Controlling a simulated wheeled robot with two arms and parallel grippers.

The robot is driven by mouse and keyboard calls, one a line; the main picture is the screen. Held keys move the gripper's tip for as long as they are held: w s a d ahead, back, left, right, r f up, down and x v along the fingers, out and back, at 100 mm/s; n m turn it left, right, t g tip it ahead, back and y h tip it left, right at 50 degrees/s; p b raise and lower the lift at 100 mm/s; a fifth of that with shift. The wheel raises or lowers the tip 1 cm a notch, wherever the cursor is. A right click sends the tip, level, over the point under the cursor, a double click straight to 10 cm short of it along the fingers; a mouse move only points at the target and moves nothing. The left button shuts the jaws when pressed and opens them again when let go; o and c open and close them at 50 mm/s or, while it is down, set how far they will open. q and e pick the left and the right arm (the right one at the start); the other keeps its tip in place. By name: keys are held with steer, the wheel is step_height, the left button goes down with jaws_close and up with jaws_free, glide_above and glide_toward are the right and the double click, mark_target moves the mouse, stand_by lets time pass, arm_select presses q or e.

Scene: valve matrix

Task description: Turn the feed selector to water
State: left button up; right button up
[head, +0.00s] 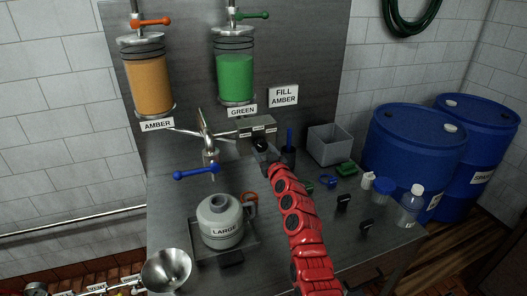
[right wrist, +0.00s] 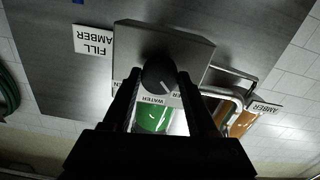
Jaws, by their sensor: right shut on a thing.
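The feed selector is a grey box (head: 257,124) on the back panel with a round black knob (head: 262,142). In the right wrist view, which is upside down, the knob (right wrist: 160,74) sits between the two fingers of my right gripper (right wrist: 159,84), shut on it. A short pale line on the knob points down and slightly right there, near a WATER label (right wrist: 152,99) and a partly covered label ending in BER. Exactly which label it meets I cannot tell. In the head view my right gripper (head: 265,153) reaches the knob from below. My left gripper is not in view.
An amber tank (head: 147,82) and green tank (head: 235,76) hang above.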

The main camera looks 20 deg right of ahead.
steer(key=m, duration=0.4)
steer(key=shift+b, duration=0.3)
steer(key=shift+m, duration=2.5)
steer(key=o, duration=1.4)
